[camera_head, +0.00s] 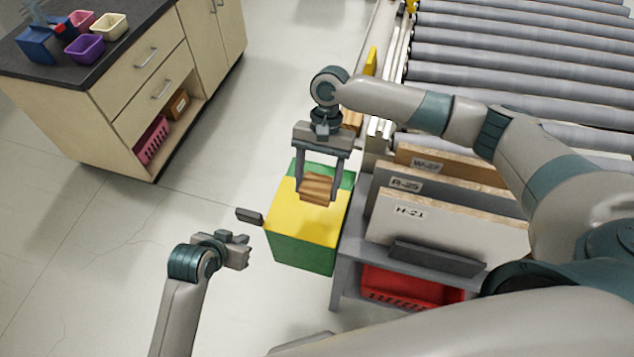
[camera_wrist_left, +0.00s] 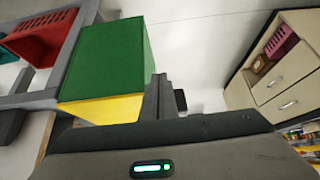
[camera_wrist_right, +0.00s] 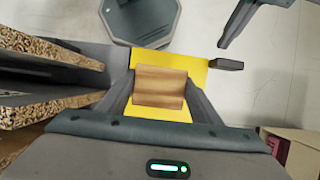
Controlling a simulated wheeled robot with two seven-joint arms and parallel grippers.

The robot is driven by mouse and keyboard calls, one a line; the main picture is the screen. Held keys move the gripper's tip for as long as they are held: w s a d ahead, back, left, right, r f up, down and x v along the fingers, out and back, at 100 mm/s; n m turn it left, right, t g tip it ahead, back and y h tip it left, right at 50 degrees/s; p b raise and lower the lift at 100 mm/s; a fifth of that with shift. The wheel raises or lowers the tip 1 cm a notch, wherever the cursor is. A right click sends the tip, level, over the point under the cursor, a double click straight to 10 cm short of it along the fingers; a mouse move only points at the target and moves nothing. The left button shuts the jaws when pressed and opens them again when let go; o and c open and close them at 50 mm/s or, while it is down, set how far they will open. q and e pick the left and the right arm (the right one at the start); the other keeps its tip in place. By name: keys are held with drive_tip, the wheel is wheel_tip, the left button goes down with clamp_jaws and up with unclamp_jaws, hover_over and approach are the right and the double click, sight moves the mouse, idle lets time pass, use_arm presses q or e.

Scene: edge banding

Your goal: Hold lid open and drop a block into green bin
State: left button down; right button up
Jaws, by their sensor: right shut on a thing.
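The green bin (camera_head: 304,253) stands on the floor left of the grey rack, with a yellow lid (camera_head: 290,222) over its top. A dark handle (camera_head: 249,216) sticks out from the lid's left side; it also shows in the right wrist view (camera_wrist_right: 226,64). A green strip shows at the bin's far side. My right gripper (camera_head: 320,190) is shut on a striped wooden block (camera_head: 316,188) and holds it above the lid. In the right wrist view the block (camera_wrist_right: 160,87) sits between both fingers. My left gripper (camera_head: 240,251) is empty, fingers together, near the handle and apart from it.
Labelled boards (camera_head: 440,222) stand in the rack right of the bin, above a red crate (camera_head: 412,287). A roller conveyor (camera_head: 520,60) is at the back right. A cabinet (camera_head: 140,90) with small coloured bins stands at the back left. The floor between is clear.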

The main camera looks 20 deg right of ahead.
use_arm(q)
drive_tip(key=shift+w+d, duration=0.45)
drive_tip(key=shift+w, duration=0.2)
drive_tip(key=shift+w+d, duration=0.45)
drive_tip(key=shift+w, duration=0.2)
idle(0.6)
drive_tip(key=w+d, duration=0.8)
drive_tip(key=w, duration=0.4)
idle(1.8)
drive_tip(key=shift+r, duration=0.15)
use_arm(e)
drive_tip(key=shift+f, duration=0.2)
idle(0.6)
drive_tip(key=shift+f, duration=1.5)
drive_tip(key=o, duration=1.2)
